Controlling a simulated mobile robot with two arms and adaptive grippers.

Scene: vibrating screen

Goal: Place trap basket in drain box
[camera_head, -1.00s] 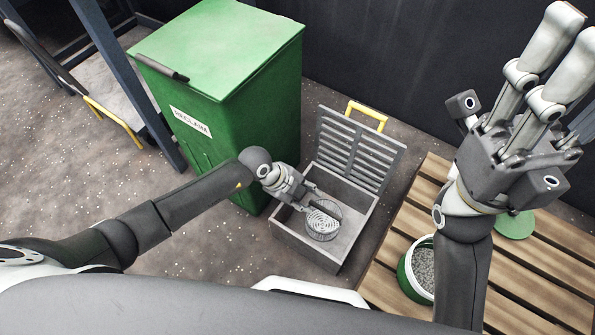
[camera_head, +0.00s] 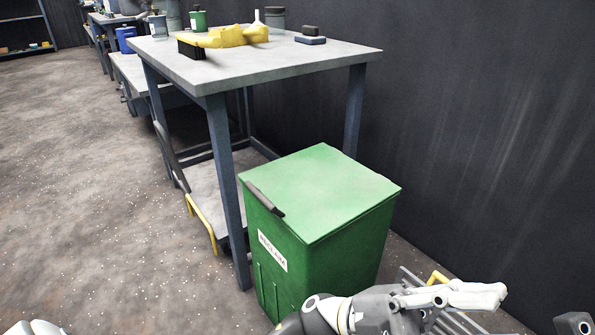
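The drain box's slatted grate (camera_head: 472,322) and its yellow handle (camera_head: 437,278) show only in part at the bottom right. The box's inside is out of view, and I cannot see the trap basket. My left gripper (camera_head: 490,296) is at the bottom right, in front of the grate, with its pale fingers pointing right. It is seen from the side, so I cannot tell whether its fingers are apart. Only a small dark piece of my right gripper shows in the bottom right corner.
A green lidded bin (camera_head: 320,195) stands left of the grate. Behind it is a grey-topped workbench (camera_head: 300,62) with a yellow tool (camera_head: 225,37) and several containers. A dark wall (camera_head: 480,130) closes off the right. The floor (camera_head: 90,180) at left is open.

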